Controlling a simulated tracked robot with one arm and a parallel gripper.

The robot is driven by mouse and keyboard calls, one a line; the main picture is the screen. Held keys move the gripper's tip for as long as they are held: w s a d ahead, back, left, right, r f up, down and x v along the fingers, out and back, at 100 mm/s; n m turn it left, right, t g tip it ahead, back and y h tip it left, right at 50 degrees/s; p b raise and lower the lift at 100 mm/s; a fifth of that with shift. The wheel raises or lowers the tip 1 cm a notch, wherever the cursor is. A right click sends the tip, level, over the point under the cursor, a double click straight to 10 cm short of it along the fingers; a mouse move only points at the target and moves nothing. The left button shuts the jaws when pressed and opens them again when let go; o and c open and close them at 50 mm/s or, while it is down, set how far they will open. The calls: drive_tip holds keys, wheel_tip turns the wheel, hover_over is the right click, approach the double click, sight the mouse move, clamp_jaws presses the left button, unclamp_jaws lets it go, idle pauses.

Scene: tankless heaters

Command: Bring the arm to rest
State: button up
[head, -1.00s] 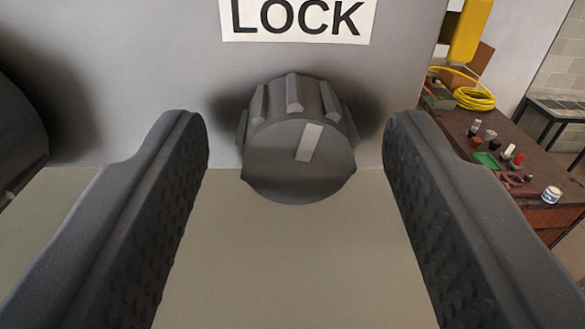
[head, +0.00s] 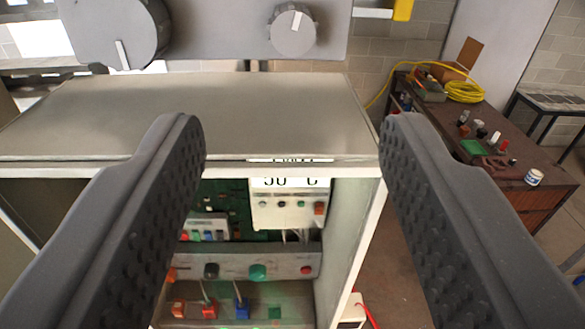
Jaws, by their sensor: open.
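My gripper (head: 292,140) is open, with a dark finger on each side of the head view and nothing between them. Beyond it, at the top, is a grey panel (head: 210,30) with a large dark knob (head: 115,30) at left and a smaller round knob (head: 294,30) at right, each with a light pointer mark. The fingers are apart from both knobs. Below the panel is a grey-topped cabinet (head: 210,110), open at the front.
The cabinet holds a green circuit board (head: 228,192), a display reading about 50 °C (head: 290,183) and several coloured buttons and switches.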

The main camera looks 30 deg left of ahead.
idle(0.3)
drive_tip(key=d+f+m+h+b, duration=0.2)
drive_tip(key=d+f+h+b, duration=0.1)
drive_tip(key=f, duration=0.6)
drive_tip(key=d+f+m+h+b, duration=0.2)
drive_tip(key=d+f+h+b, duration=0.1)
drive_tip(key=f, duration=0.7)
drive_tip(key=d+f+m+h+b, duration=0.2)
drive_tip(key=d+f+h+b, duration=0.1)
drive_tip(key=f, duration=0.7)
drive_tip(key=shift+w+d+f+m, duration=0.15)
drive_tip(key=shift+w+m, duration=0.15)
drive_tip(key=shift+m, duration=0.1)
